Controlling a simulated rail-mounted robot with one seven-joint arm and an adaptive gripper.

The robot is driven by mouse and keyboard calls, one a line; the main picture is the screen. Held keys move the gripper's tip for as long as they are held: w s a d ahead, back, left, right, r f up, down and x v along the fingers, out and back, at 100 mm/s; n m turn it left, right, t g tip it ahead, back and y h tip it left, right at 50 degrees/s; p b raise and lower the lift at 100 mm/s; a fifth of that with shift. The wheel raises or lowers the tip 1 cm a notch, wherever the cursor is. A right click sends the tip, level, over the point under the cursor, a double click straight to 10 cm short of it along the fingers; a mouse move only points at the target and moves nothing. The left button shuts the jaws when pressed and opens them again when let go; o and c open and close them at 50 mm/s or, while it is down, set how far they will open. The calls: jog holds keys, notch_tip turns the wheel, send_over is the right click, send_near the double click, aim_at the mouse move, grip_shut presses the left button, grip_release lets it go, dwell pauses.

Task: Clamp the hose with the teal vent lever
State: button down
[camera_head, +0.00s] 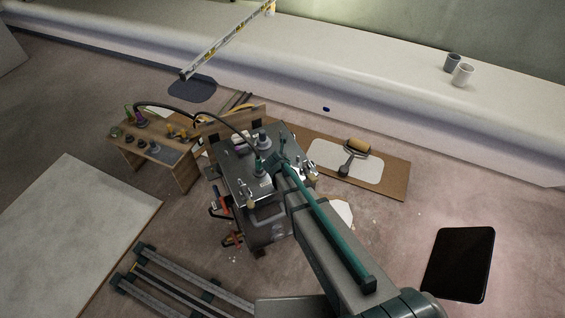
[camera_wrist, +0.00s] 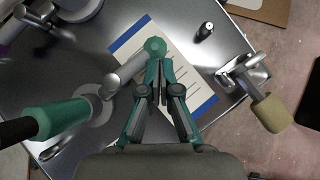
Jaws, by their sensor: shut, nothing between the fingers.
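The vent lever (camera_wrist: 126,70) is a grey bar with a round teal knob, angled across the upper middle of the wrist view. Its lower end meets a round grey fitting (camera_wrist: 97,108). A teal sleeve (camera_wrist: 60,118) joins that fitting, with the black hose (camera_wrist: 14,131) at its outer end. In the head view the hose (camera_head: 205,108) arches from the small wooden stand to the metal bench top. My gripper (camera_wrist: 160,82) is shut and empty, its tips at or just above the teal knob; I cannot tell whether they touch. In the head view my gripper (camera_head: 280,160) is over the bench.
A clamp with a tan handle (camera_wrist: 268,110) stands at the bench's right edge. A blue-edged paper sheet (camera_wrist: 185,62) and a small black cylinder (camera_wrist: 205,31) are on the metal top (camera_wrist: 232,72). The wooden stand (camera_head: 186,177) is left; a roller (camera_head: 356,146) lies right.

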jog(key=s, duration=0.1)
jog(key=s+d, duration=0.1)
jog(key=s, duration=0.1)
jog(key=s+r, duration=0.1)
jog(key=shift+s+d+r, duration=0.1)
jog(key=shift+s+d, duration=0.05)
jog(key=shift+d, duration=0.25)
jog(key=s+d+r+b, duration=0.1)
jog(key=s+d+r, duration=0.1)
jog(key=s+r, duration=0.3)
notch_tip(320, 180, up, 2)
jog(key=shift+r+b, duration=0.15)
jog(key=shift+b, duration=0.15)
jog(key=shift+d, duration=0.1)
